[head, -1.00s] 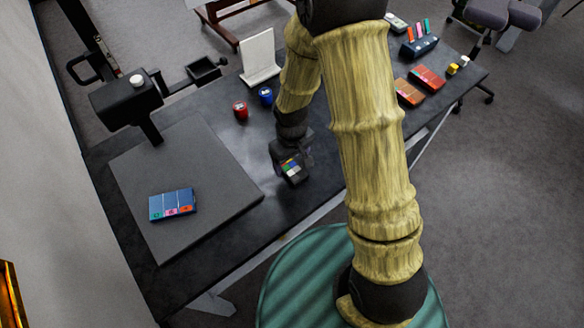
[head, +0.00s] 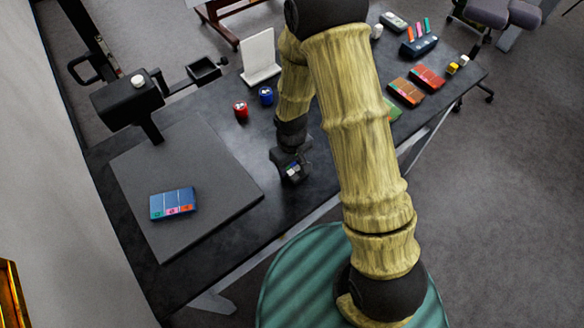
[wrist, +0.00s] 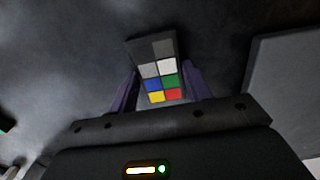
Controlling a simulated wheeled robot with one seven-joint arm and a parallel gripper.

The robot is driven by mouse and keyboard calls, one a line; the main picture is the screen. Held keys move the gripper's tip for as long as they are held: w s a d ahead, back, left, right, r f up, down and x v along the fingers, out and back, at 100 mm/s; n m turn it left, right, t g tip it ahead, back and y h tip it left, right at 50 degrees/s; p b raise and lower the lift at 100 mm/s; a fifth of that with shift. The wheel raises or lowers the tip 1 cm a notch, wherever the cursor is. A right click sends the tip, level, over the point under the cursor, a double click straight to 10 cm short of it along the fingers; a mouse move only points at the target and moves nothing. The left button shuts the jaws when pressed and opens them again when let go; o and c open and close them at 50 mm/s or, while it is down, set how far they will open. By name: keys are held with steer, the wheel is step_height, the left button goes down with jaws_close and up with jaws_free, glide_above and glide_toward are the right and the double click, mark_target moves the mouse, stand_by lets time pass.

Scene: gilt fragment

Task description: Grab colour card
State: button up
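The colour card (wrist: 157,75) is a small dark card with grey, white, blue, green, yellow and red squares. In the wrist view it lies between the two fingers of my gripper (wrist: 161,68), which sit one on each side of it. The fingers look open, with little room to the card's edges; I cannot tell whether they touch it. In the head view my gripper (head: 291,170) is low over the dark table and covers most of the card (head: 291,168).
A grey board (head: 215,165) with a blue card case (head: 172,203) lies at left. Red (head: 240,109) and blue (head: 266,95) pots and a white stand (head: 259,57) are behind. Orange-red cases (head: 405,91) lie at right. The table (head: 250,225) in front of my gripper is clear.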

mark_target(292, 168)
steer(key=shift+c, duration=1.2)
step_height(292, 168, up, 10)
steer(key=shift+b, duration=0.4)
